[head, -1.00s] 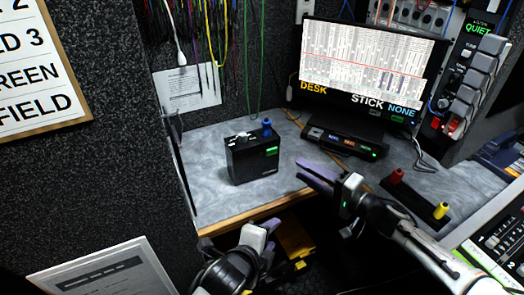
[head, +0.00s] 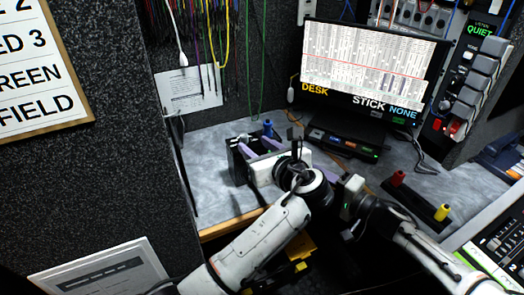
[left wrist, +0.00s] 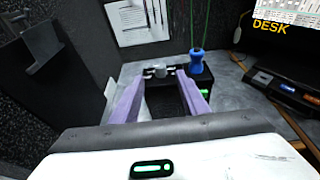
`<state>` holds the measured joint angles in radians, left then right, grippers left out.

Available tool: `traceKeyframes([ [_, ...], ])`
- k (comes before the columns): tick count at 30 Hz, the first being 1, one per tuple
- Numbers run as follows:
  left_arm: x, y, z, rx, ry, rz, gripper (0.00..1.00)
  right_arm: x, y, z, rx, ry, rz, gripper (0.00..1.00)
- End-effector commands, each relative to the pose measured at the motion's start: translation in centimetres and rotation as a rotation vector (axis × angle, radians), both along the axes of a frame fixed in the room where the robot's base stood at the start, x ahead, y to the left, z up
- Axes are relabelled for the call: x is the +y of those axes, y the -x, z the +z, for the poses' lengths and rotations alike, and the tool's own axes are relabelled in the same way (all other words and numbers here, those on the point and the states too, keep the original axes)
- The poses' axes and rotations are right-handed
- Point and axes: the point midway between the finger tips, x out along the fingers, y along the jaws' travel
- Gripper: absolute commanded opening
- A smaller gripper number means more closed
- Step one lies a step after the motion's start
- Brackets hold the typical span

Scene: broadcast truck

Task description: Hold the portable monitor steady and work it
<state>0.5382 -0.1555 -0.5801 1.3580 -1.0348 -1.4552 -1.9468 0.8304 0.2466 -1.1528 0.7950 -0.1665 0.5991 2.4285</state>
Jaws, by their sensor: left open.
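The portable monitor, a small black box (head: 236,166) with a blue knob (head: 268,128) on top, stands upright on the grey desk, mostly hidden behind my left gripper in the head view. My left gripper (head: 258,146) is open at the box, its purple fingers reaching toward it. In the left wrist view the box (left wrist: 175,71) shows between and just beyond the spread fingertips; I cannot tell whether they touch it. My right gripper (head: 338,186) is to the right, over the desk's front area; its fingers are mostly hidden behind the left arm.
A large screen (head: 365,65) stands at the back of the desk with a black button panel (head: 340,142) before it. A black strip with a red post (head: 397,178) and a yellow post (head: 441,212) lies at right. The desk (head: 205,190) left of the box is clear.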

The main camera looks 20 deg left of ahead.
Motion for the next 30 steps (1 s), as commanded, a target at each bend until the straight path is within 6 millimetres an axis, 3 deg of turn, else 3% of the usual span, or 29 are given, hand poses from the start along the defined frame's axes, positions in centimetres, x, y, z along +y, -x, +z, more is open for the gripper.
traceKeyframes([
  [10,3.5,-4.2,-1.7,0.000,0.002,-0.001,0.41,0.0,0.0,0.0,0.000,0.000,0.000,0.31],
  [24,4.3,-5.1,-2.1,-0.001,0.005,-0.001,0.41,0.0,0.0,0.0,0.000,0.000,0.000,0.31],
  [30,4.3,-5.1,-2.1,-0.001,0.005,-0.001,0.07,0.0,0.0,0.0,0.000,0.000,0.000,0.31],
])
